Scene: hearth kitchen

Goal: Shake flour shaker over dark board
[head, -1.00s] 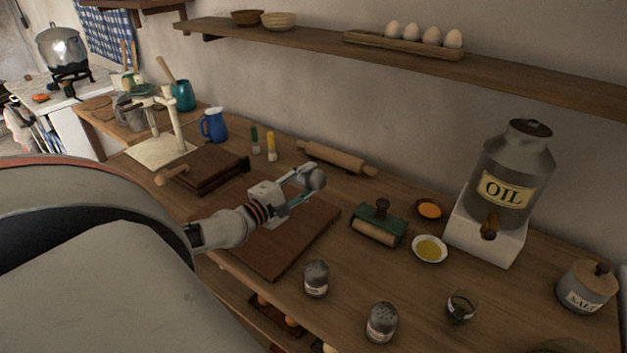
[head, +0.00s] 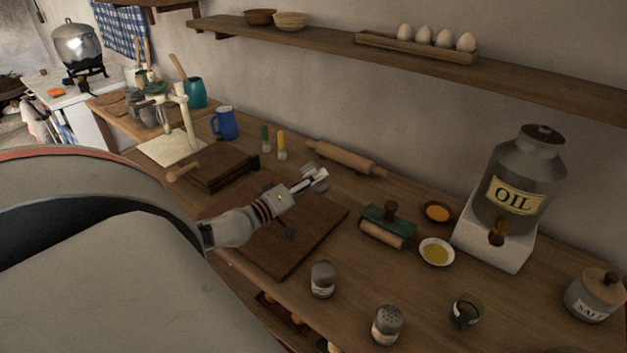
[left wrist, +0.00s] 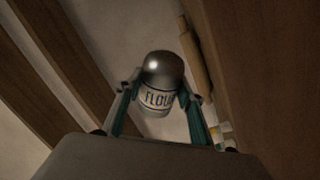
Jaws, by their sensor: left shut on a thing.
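My left gripper (head: 312,182) is shut on the flour shaker (left wrist: 160,88), whose label reads FLOUR in the left wrist view. The shaker has a grey metal dome and a pale body between the two fingers. In the head view it is small and mostly hidden by the fingers. It looks tipped well away from upright; the exact angle is unclear. The gripper is above the far part of the dark board (head: 318,230), which lies flat on the counter, partly covered by my arm. No falling flour can be made out. My right gripper is not in view.
Two other shakers (head: 323,279) (head: 387,325) stand near the front edge. A rolling pin (head: 345,158) lies behind. A shelf (head: 330,38) runs above.

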